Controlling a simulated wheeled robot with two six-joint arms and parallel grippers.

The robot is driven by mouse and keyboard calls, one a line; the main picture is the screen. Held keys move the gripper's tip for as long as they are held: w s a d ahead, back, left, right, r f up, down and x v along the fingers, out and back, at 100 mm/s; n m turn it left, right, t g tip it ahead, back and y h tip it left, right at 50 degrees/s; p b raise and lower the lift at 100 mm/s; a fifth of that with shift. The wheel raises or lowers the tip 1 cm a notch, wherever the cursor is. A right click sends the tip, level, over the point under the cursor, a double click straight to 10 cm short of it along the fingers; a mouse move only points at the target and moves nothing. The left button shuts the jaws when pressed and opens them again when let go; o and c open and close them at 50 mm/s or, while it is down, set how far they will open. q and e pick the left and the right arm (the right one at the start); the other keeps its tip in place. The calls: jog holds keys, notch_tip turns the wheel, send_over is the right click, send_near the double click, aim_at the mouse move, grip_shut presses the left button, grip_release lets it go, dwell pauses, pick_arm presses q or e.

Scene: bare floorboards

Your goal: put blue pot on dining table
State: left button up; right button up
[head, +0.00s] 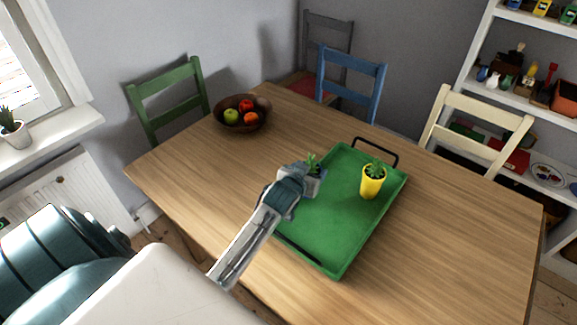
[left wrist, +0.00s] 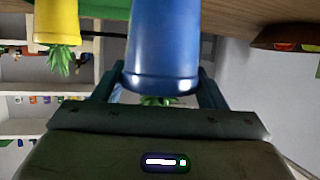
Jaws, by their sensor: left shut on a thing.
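The blue pot (left wrist: 163,45) fills the upper middle of the left wrist view, between the two fingers of my left gripper (left wrist: 163,88). My left gripper (head: 308,180) is shut on it at the left side of the green tray in the head view. There the gripper hides most of the pot, and its green plant (head: 312,162) shows above. I cannot tell whether the pot's base touches the tray. The dining table (head: 450,235) is a wooden top under the tray. My right gripper is not in view.
The green tray (head: 325,225) with black handles also holds a yellow potted plant (head: 372,182), right of my gripper. A fruit bowl (head: 241,117) stands at the table's far left. Green, blue and cream chairs surround the table. Bare wood lies left and right of the tray.

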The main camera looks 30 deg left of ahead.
pick_arm(q)
jog(key=a+f+p, duration=0.3)
jog(key=a+f, duration=0.1)
jog(key=a, duration=0.5)
jog(key=shift+w+a+f+p, duration=0.15)
jog(key=shift+w+a+p, duration=0.05)
jog(key=shift+a+p, duration=0.15)
jog(key=shift+f, duration=0.1)
jog(key=o, duration=1.3)
jog(key=shift+d, duration=0.1)
jog(key=shift+s, duration=0.1)
jog(key=b+v, duration=0.2)
jog(key=v, duration=1)
jog(key=shift+f, duration=0.1)
